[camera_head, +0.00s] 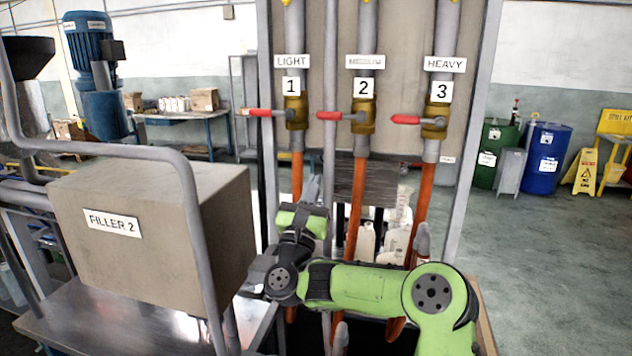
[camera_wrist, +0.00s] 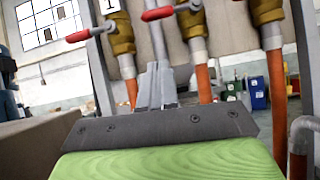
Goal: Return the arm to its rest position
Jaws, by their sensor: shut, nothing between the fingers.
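My green and black arm is folded in the lower middle of the head view, in front of the three pipes. My gripper (camera_head: 312,188) points up just in front of the orange hose under the valve marked 1. In the wrist view my gripper (camera_wrist: 156,82) is shut, with its grey fingers together and nothing between them. The fingertips are below the brass valves, and no contact with a handle shows. Part of the wrist and lower hoses is hidden behind the arm.
Red-handled valves LIGHT 1 (camera_head: 296,112), MEDIUM 2 (camera_head: 362,115) and HEAVY 3 (camera_head: 434,121) all have handles pointing left. The FILLER 2 box (camera_head: 150,250) and a bent grey rail (camera_head: 195,200) stand close at left. Open floor (camera_head: 560,270) lies at right, before drums (camera_head: 545,158).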

